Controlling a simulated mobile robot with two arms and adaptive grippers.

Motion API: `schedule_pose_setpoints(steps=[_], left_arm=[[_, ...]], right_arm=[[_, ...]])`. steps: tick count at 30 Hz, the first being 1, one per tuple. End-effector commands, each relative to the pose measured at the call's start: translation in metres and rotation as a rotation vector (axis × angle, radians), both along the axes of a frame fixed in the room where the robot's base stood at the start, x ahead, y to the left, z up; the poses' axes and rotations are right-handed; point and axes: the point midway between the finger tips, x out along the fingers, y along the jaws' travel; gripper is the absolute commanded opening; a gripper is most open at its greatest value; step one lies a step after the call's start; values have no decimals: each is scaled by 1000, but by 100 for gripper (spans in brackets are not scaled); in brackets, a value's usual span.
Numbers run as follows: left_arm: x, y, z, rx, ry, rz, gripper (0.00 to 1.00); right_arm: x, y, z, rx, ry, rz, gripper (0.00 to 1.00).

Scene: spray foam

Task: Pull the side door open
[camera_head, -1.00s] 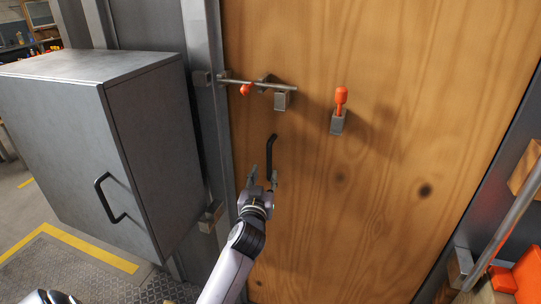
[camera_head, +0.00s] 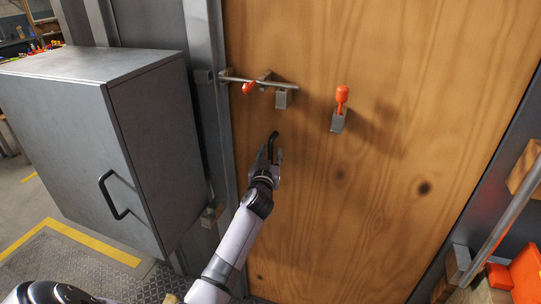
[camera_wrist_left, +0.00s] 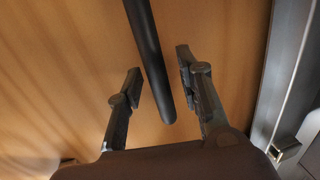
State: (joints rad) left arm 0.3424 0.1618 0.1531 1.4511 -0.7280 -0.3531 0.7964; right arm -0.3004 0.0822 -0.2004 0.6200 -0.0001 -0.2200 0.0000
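The side door is a large wooden panel (camera_head: 390,225) filling the middle and right of the head view. A black bar handle (camera_head: 274,138) stands on its left part. My left gripper (camera_head: 269,156) is at the handle and partly covers its lower portion. In the left wrist view, the handle (camera_wrist_left: 148,50) runs down between the two open fingers of my left gripper (camera_wrist_left: 160,82). A gap shows on each side of it, so the fingers are not closed on it. My right gripper is not in view.
A metal bar latch with a red knob (camera_head: 249,87) sits above the handle. An orange-tipped peg (camera_head: 341,98) stands in a bracket beside it. A grey cabinet (camera_head: 70,150) juts out at left, near my left arm. A metal rail (camera_head: 500,235) and orange box (camera_head: 528,272) are at right.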

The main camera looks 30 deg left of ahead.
Motion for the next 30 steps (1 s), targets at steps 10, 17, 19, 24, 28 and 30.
schedule_pose_setpoints(steps=[10,17,19,24,28,30], left_arm=[[0,0,0,0,0,0,9],[0,0,0,0,0,0,0],[0,0,0,0,0,0,0],[0,0,0,0,1,0,0],[0,0,0,0,1,0,0],[0,0,0,0,1,0,0]], right_arm=[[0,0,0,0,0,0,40],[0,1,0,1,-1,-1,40],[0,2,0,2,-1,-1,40],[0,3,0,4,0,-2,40],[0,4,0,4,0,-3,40],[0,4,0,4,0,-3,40]])
